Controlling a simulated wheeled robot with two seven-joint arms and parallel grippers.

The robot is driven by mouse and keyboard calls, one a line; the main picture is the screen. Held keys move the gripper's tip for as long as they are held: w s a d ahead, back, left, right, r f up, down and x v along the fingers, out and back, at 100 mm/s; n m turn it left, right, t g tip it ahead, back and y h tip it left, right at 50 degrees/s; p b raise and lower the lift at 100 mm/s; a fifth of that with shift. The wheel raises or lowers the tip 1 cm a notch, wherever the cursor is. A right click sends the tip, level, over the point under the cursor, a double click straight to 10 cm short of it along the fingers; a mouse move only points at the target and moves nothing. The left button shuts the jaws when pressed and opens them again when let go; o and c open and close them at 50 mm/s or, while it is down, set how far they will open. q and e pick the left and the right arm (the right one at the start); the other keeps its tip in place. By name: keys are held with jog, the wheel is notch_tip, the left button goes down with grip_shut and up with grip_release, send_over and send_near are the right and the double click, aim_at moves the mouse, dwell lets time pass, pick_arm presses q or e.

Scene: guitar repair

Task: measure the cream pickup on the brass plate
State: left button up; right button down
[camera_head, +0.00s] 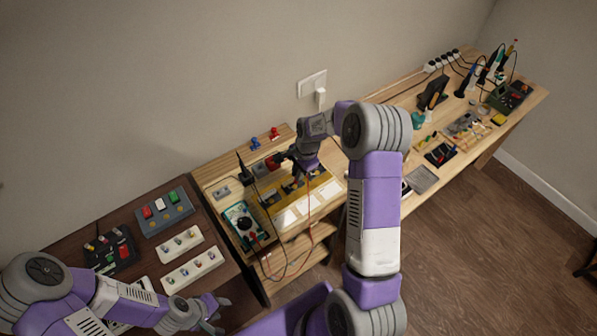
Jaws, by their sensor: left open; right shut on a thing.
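My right gripper (301,168) is shut at the yellow tray (323,186) on the middle bench. A thin red lead runs from beneath it down to the meter, so it appears to hold the red probe, whose body is mostly hidden. A black probe (240,159) stands upright to the left, with a black lead. The teal multimeter (244,222) with a dark dial lies at the bench's front left. My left gripper (215,312) is open and empty at the lower left. The cream pickup and brass plate are too small or hidden to tell apart.
Pale cards sit along the tray's front. A dark red part (271,162) lies by the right gripper. A grey switch box (163,212) and white strips (194,270) stand on the dark left table. Soldering tools (488,72) crowd the far right bench. Leads hang over the bench's front.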

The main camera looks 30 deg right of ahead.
jog(key=shift+f+b, duration=0.5)
jog(key=shift+f, duration=0.15)
dwell(2.5)
jog(key=shift+r+p, duration=2.15)
jog(key=shift+r, duration=0.95)
